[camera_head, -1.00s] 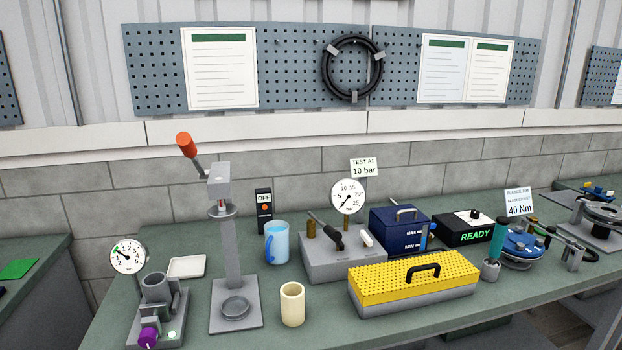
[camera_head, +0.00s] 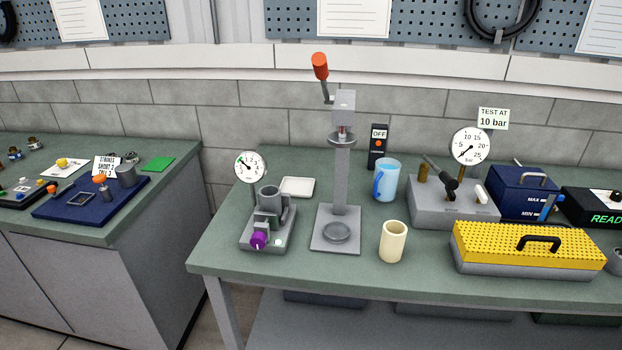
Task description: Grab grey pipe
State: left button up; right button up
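No loose grey pipe stands out clearly. A short grey hollow cylinder (camera_head: 270,199) stands upright in a small grey fixture (camera_head: 285,238) with a purple knob (camera_head: 258,240) and a dial gauge (camera_head: 250,167). Another short grey cylinder (camera_head: 126,176) stands on a blue board (camera_head: 70,205) on the left bench. I cannot tell whether either is the grey pipe. Neither of my grippers is in view.
A grey press (camera_head: 341,200) with an orange-tipped lever stands beside the fixture. A cream cup (camera_head: 393,242), blue mug (camera_head: 386,181), gauge block (camera_head: 450,208) and yellow-lidded box (camera_head: 525,248) stand to its right. A floor gap separates the benches.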

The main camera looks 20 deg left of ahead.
aim_at(270, 205)
jog(key=j+z, duration=0.1)
jog(key=z, duration=0.45)
jog(key=k+j+z, duration=0.1)
jog(key=j+z, duration=0.25)
jog(key=k+j+z, duration=0.15)
jog(key=j+z, duration=0.2)
jog(key=k+j+z, duration=0.2)
jog(key=j+z, duration=0.15)
jog(key=j, duration=0.1)
